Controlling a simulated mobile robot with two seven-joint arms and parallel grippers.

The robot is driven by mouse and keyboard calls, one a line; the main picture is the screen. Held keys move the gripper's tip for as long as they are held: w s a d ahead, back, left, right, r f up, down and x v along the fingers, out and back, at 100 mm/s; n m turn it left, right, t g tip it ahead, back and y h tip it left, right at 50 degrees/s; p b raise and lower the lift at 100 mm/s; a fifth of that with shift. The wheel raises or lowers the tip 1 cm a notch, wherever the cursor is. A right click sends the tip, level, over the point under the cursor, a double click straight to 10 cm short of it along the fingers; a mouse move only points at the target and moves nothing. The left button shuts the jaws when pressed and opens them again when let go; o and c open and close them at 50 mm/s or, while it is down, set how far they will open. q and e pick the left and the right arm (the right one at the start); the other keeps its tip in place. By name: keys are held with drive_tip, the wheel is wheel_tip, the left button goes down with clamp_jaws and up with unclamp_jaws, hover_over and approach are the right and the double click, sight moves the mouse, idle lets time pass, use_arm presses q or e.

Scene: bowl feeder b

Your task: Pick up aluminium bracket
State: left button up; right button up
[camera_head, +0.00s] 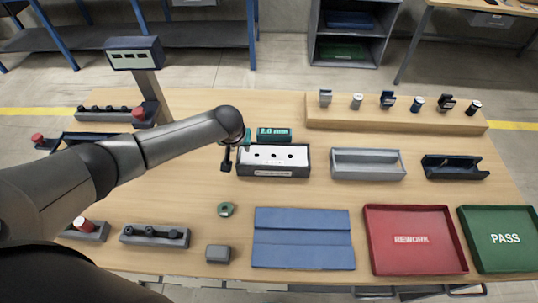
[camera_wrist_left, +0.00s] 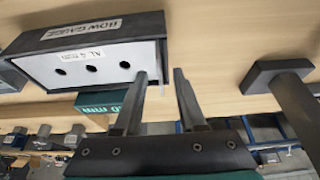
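My left arm reaches in from the left in the head view, and its wrist ends beside the gauge box. My left gripper (camera_wrist_left: 168,78) is open in the wrist view, with its two dark fingers apart and nothing clearly held between them. The left fingertip is close to the white face of the gauge box (camera_wrist_left: 85,62); I cannot tell whether it touches. I cannot surely identify the aluminium bracket. A small grey piece (camera_head: 325,98) at the left end of the rear wooden ledge may be it. My right gripper is not in view.
Grey (camera_head: 368,176) and dark (camera_head: 454,176) holders are to the right. A blue mat (camera_head: 303,253), red REWORK tray (camera_head: 415,268) and green PASS tray (camera_head: 503,266) line the front.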

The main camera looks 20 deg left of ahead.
use_arm(q)
clamp_jaws()
idle(0.3)
idle(1.2)
